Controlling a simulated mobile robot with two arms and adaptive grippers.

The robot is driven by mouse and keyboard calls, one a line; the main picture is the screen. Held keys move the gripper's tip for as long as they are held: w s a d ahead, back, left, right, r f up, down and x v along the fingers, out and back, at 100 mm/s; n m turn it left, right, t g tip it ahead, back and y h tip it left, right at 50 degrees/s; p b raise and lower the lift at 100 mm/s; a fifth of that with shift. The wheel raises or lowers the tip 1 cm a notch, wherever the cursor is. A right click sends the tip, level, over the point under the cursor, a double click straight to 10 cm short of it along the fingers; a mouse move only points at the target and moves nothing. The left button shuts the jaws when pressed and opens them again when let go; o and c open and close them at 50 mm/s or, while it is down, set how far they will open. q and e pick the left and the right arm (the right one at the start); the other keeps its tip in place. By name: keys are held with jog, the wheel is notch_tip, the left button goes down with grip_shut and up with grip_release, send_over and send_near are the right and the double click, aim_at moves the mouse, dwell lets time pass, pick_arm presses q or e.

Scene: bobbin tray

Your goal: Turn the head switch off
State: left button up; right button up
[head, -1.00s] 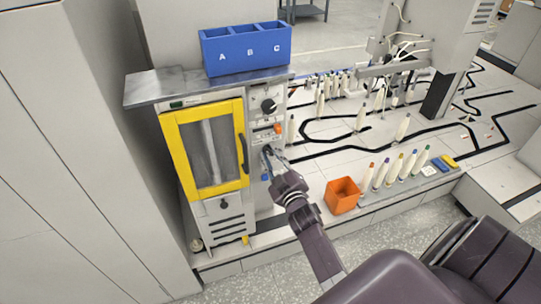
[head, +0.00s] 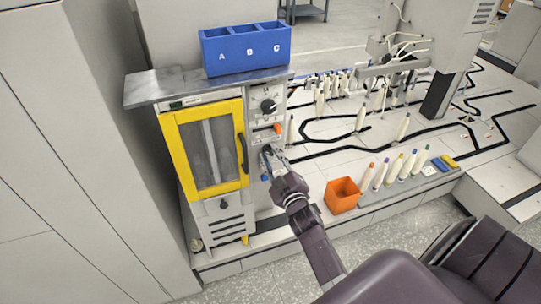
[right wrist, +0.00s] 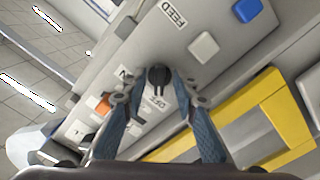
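A black rotary switch (right wrist: 159,77) is on the light panel in the right wrist view, with an OFF label beside it and a partly covered label ending in N. In the head view this black switch (head: 265,150) is below the orange switch on the cabinet's front panel. My right gripper (right wrist: 156,84) has its two fingers apart, one on each side of the black switch; I cannot tell whether they touch it. In the head view the right gripper (head: 271,156) is at the panel. The switch's exact setting is unclear. My left gripper is out of view.
A larger black knob (head: 268,106) and an orange switch (head: 277,128) are above. A blue button (right wrist: 247,10) and a white button (right wrist: 204,47) are near the FEED label. A yellow-framed door (head: 240,118) is left; an orange bin (head: 342,196) is right.

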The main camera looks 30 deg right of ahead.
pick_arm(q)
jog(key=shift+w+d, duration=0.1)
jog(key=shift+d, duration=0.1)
pick_arm(e)
jog(key=v, duration=1.1)
jog(key=shift+s, duration=0.35)
jog(key=s+a+f+m+g+y, duration=0.1)
jog(key=s+a+f+g, duration=0.25)
jog(key=f, duration=0.75)
jog(key=s+a+f+g+y, duration=0.2)
jog(key=s+a+f, duration=0.2)
jog(key=f, duration=0.7)
jog(key=s+a+f+m+g+y, duration=0.1)
jog(key=s+a+f+g, duration=0.2)
jog(key=f, duration=0.8)
jog(key=s+f+g, duration=0.2)
jog(key=s+f, duration=0.3)
jog(key=s, duration=0.5)
jog(key=s+f+g, duration=0.3)
jog(key=s+f, duration=0.3)
jog(key=s, duration=0.4)
jog(key=s+a+f+m+g, duration=0.1)
jog(key=s+f+g, duration=0.2)
jog(key=s+f, duration=0.3)
jog(key=s, duration=0.4)
jog(key=shift+s, duration=0.3)
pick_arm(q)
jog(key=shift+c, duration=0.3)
pick_arm(e)
jog(key=shift+f, duration=0.1)
